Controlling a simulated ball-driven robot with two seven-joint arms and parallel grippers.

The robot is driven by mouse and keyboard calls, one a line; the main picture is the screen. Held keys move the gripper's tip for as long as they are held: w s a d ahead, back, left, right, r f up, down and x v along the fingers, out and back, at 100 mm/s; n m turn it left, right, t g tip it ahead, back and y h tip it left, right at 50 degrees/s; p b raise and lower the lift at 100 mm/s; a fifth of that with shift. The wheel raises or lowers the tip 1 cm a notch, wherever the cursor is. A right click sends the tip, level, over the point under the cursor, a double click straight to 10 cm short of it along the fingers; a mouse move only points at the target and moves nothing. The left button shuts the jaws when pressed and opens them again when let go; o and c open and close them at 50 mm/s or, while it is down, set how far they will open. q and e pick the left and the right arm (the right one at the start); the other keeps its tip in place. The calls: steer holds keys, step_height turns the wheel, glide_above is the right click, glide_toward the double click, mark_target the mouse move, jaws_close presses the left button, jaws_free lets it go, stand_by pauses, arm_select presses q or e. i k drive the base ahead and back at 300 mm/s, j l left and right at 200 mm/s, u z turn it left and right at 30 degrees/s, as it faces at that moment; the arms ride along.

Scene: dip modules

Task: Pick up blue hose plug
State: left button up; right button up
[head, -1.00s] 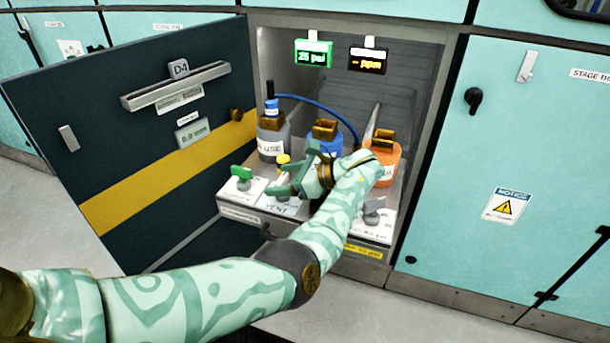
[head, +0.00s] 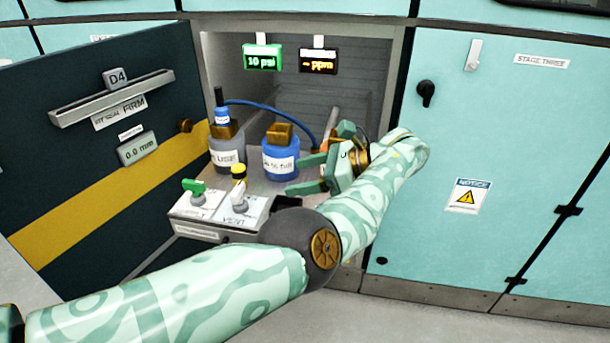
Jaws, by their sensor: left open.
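The blue hose plug (head: 222,116) has a dark top and sits upright on the grey bottle (head: 227,150), whose label reads "USE", at the left inside the open bay. A blue hose (head: 265,106) curves from near the plug to the right, behind the blue bottle (head: 281,161). My left gripper (head: 294,174) is open with nothing visible between its green fingers. It is in front and to the right of the blue bottle, well right of and lower than the plug. My right gripper is not in view.
A green-handled valve (head: 197,190) and a yellow-topped valve (head: 239,184) stand at the shelf front. A green display (head: 262,58) reads 10 psi beside an orange ppm display (head: 318,61). The dark door (head: 75,190) stands open at left. My arm hides the shelf's right side.

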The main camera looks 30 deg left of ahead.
mark_target(222, 112)
steer(key=i+l, duration=0.1)
steer(key=l, duration=0.85)
steer(key=i+l, duration=0.15)
steer(key=l, duration=0.35)
